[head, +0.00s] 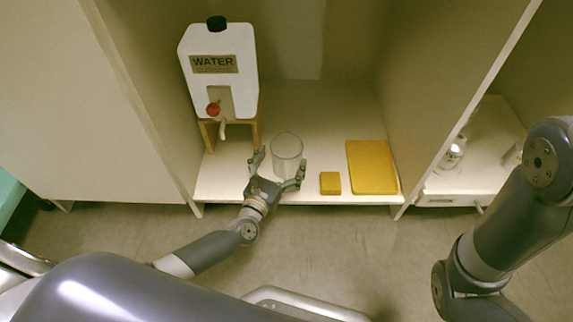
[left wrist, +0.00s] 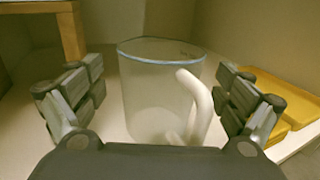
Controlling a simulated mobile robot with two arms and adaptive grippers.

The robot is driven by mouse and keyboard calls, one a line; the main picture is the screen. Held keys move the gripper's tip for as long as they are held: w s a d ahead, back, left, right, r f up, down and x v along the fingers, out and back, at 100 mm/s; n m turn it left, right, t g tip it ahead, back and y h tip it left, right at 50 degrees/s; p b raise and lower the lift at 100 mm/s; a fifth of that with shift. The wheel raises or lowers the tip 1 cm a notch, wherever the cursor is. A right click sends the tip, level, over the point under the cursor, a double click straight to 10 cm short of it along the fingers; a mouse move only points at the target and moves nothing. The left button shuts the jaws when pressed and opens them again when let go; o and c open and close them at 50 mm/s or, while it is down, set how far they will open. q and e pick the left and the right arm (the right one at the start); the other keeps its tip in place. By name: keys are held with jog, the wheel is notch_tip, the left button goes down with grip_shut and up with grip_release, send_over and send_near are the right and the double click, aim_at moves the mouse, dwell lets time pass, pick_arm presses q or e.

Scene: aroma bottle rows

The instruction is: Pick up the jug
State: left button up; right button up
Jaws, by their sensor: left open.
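The jug (head: 287,146) is clear, with a blue-tinted rim and a pale handle. It stands upright on the shelf near its front edge. My left gripper (head: 278,167) is open, with its fingers on either side of the jug's near side. In the left wrist view the jug (left wrist: 150,95) stands between the two spread fingers, its handle (left wrist: 196,100) towards the right finger. Gaps show between the fingers and the jug. My right arm shows at the right of the head view, but its gripper is out of view.
A white water container (head: 225,90) with a red tap stands on a wooden stand (head: 256,134) left of the jug. A small yellow block (head: 330,183) and a yellow tray (head: 371,167) lie to the right. Cabinet side walls bound the shelf (head: 310,115).

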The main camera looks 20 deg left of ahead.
pick_arm(q)
jog(key=shift+w+d, duration=0.1)
jog(key=shift+w, duration=1)
jog(key=c, duration=1.2)
jog(key=shift+r, duration=0.15)
